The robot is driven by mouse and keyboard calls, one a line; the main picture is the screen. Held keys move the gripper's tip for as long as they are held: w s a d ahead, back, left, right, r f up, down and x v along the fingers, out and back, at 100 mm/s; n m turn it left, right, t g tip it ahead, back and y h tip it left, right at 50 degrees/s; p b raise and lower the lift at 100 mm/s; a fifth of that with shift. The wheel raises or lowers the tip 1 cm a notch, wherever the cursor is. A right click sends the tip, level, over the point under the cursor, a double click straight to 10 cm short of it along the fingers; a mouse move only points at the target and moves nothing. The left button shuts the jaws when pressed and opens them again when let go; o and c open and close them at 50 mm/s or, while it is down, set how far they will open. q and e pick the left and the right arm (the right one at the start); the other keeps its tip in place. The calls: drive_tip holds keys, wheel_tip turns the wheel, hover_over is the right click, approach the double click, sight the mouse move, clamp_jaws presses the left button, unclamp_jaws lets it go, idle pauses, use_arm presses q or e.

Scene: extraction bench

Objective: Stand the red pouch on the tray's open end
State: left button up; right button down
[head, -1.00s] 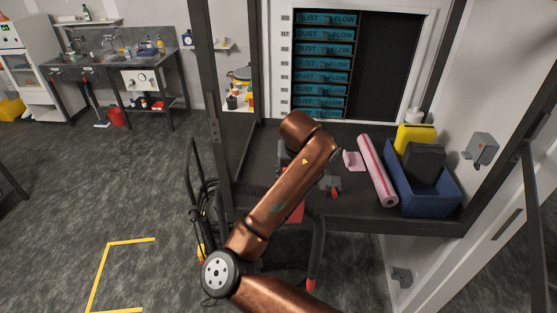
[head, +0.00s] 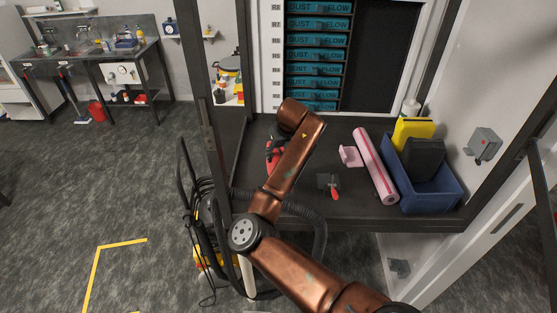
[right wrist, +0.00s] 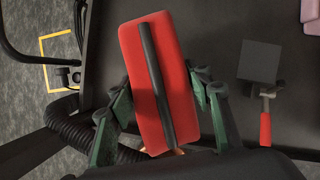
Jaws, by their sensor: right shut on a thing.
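The red pouch (right wrist: 158,82) has a dark strip down its middle. In the right wrist view it is between the green fingers of my right gripper (right wrist: 160,84), which is shut on it. It looks tilted in that view. In the head view my right arm hides part of the red pouch (head: 271,157) and most of the gripper, at the left of the bench. The blue tray (head: 432,201) is at the bench's right and holds a yellow pouch (head: 411,130) and a dark grey one (head: 424,157). My left gripper is not in view.
A pink roll (head: 375,167) lies left of the tray, with a small pink piece (head: 350,156) beside it. A red-handled scraper (head: 329,183) lies on the dark bench (head: 265,138). A dark frame post (head: 207,120) stands at the left. A black hose (head: 317,223) hangs at the front.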

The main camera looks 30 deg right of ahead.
drive_tip(key=x, duration=0.2)
drive_tip(key=p+x, duration=0.1)
drive_tip(key=x, duration=0.1)
drive_tip(key=p+x, duration=0.1)
drive_tip(key=x, duration=0.1)
drive_tip(key=shift+w+d, duration=0.3)
drive_tip(key=shift+d, duration=0.1)
drive_tip(key=shift+f, duration=0.2)
drive_tip(key=shift+s, duration=0.2)
drive_tip(key=shift+f, duration=0.1)
drive_tip(key=c, duration=1.3)
unclamp_jaws()
drive_tip(key=shift+w, duration=0.1)
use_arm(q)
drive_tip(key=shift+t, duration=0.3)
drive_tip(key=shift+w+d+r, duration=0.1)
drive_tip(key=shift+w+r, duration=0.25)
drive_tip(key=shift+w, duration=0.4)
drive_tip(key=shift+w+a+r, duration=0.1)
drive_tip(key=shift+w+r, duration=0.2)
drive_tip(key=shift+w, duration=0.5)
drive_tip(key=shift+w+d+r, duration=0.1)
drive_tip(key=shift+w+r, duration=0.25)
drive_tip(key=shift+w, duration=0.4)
use_arm(e)
drive_tip(key=o, duration=0.3)
